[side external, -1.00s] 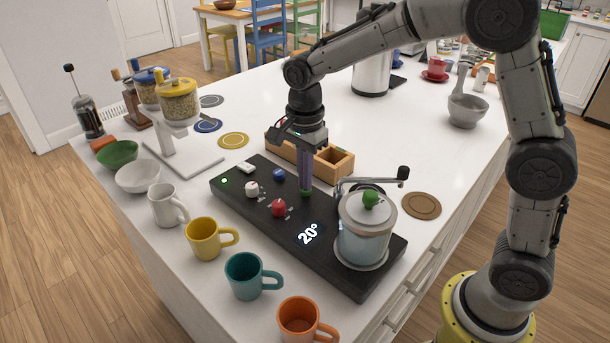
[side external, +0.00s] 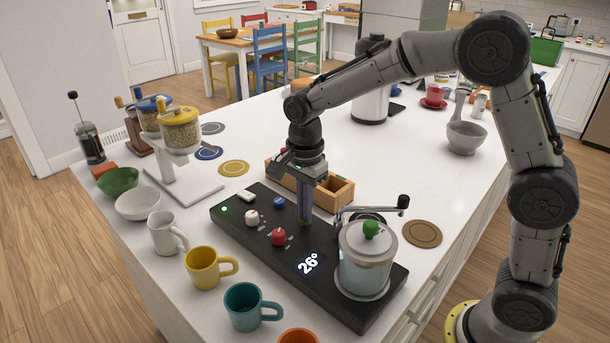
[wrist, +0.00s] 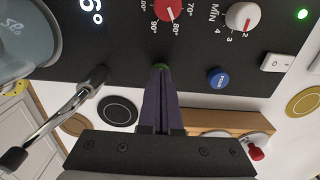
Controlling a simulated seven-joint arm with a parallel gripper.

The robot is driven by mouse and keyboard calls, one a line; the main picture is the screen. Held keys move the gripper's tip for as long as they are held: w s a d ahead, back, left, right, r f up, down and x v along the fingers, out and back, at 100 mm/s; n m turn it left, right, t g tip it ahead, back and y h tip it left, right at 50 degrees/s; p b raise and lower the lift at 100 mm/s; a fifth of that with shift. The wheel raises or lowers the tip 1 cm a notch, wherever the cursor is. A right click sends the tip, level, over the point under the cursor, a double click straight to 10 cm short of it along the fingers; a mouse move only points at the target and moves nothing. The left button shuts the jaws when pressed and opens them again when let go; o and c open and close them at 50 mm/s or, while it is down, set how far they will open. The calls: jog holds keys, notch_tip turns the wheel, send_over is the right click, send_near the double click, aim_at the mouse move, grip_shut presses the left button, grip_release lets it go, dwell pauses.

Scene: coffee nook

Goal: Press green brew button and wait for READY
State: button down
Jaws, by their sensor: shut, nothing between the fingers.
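The black brewing panel (side external: 240,217) lies on the white counter. Its display (side external: 308,263) reads 26°. My gripper (side external: 305,220) is shut and empty, pointing down with its fingertips at the panel. In the wrist view a sliver of the green button (wrist: 162,66) shows at the fingertips; the rest is hidden beneath them. Whether the button is pushed down cannot be told. A red dial (side external: 278,237), a white dial (side external: 252,217) and a blue button (side external: 279,202) sit nearby. A lidded pot (side external: 364,262) with a green knob stands on the panel's right end. No READY text shows.
A wooden box (side external: 335,192) stands just behind my gripper. Several mugs, including a yellow mug (side external: 203,268) and a teal mug (side external: 243,307), line the panel's front. A brown coaster (side external: 422,233) lies to the right.

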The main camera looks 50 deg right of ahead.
notch_tip(320, 180, up, 13)
dwell(0.3)
jog(key=shift+r, duration=0.1)
dwell(0.4)
jog(key=s+d+r+n+t, duration=0.2)
jog(key=s+r, duration=0.1)
jog(key=s, duration=0.4)
jog(key=s+d+r+n+t, duration=0.1)
jog(key=s+d+r, duration=0.2)
jog(key=s, duration=0.5)
jog(key=s+f+n+t, duration=0.2)
jog(key=s+f+n, duration=0.7)
jog(key=n, duration=0.6)
jog(key=shift+d+f+t, duration=0.3)
jog(key=shift+d+f, duration=0.15)
jog(key=shift+f, duration=0.1)
